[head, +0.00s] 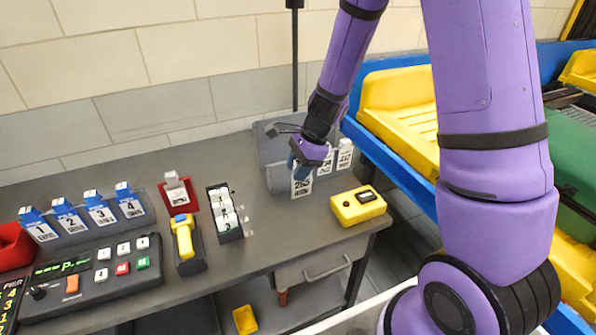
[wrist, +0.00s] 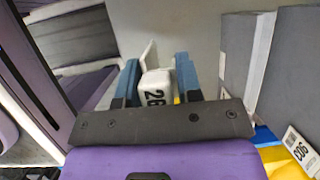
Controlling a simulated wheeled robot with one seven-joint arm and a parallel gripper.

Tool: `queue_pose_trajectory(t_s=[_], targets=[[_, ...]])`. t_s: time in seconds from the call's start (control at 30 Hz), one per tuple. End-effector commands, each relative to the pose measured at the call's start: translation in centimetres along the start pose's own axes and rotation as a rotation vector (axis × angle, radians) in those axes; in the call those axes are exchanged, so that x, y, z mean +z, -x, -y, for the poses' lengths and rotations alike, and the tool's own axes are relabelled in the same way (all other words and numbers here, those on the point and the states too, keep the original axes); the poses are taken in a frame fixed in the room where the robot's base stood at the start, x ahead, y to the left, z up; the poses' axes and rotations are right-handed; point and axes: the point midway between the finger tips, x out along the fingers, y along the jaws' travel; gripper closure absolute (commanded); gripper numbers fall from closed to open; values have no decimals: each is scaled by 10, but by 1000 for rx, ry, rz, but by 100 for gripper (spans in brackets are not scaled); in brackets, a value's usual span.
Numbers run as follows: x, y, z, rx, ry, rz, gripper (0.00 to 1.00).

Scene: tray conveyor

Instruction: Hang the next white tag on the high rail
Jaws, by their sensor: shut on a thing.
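My gripper (head: 303,163) is shut on a white tag (head: 301,187) at the front of a grey stand (head: 278,176) at the back of the bench. In the wrist view, the tag (wrist: 156,86) sits between the two blue fingers of my gripper (wrist: 157,75), with black digits on its face. Two more white tags, a middle one (head: 326,163) and a right one (head: 345,155), are at the stand's right side. The arm partly covers the stand. I cannot tell which edge is the high rail, or whether the held tag touches it.
A black holder with white pieces (head: 224,212), a red holder (head: 177,195), a yellow scanner (head: 184,238) and numbered blue-topped blocks (head: 84,213) stand to the left. A yellow box (head: 358,205) is at the bench's right. Yellow trays (head: 402,105) lie beyond it.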

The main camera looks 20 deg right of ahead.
Motion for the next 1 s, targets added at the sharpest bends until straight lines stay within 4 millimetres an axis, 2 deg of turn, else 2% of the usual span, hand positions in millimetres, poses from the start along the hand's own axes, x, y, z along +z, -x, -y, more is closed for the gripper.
queue_pose_trajectory(t_s=[1.0], targets=[[19,47,4,0,0,0,92]])
